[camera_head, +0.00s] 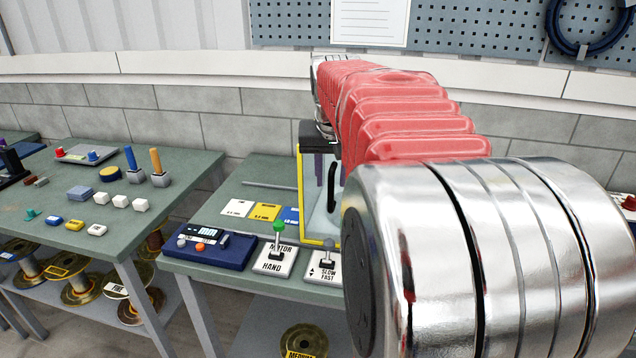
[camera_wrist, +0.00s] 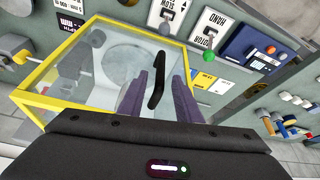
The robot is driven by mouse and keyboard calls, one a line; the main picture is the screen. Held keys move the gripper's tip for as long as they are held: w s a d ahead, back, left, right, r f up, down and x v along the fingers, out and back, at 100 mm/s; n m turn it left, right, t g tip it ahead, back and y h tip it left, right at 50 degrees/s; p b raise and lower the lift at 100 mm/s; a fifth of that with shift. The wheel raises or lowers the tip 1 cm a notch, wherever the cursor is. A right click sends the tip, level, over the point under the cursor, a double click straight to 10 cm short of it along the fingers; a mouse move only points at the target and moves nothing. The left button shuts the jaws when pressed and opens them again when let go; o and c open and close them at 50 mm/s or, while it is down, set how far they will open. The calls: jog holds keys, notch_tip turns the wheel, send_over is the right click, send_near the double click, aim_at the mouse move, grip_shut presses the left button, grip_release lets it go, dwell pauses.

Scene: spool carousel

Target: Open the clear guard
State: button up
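The clear guard is a see-through box with a yellow frame (camera_head: 300,195), partly hidden behind my arm in the head view. In the wrist view its clear panel and yellow frame (camera_wrist: 85,108) sit over a pale round disc (camera_wrist: 127,66). A black curved handle (camera_wrist: 156,84) stands on the guard and also shows in the head view (camera_head: 331,188). My gripper (camera_wrist: 160,80) has two purple fingers, one on each side of the handle. Gaps show between handle and fingers, so the gripper looks open. Whether the fingertips reach the handle's depth is unclear.
A MOTOR/HAND lever with a green knob (camera_head: 278,240) and a SLOW/FAST lever (camera_head: 328,262) stand in front of the guard. A blue gauge box (camera_head: 209,246) lies left of them. Another bench (camera_head: 60,190) with small parts stands further left.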

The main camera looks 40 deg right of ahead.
jog(key=shift+x, duration=1.8)
jog(key=shift+c, duration=0.4)
grip_shut()
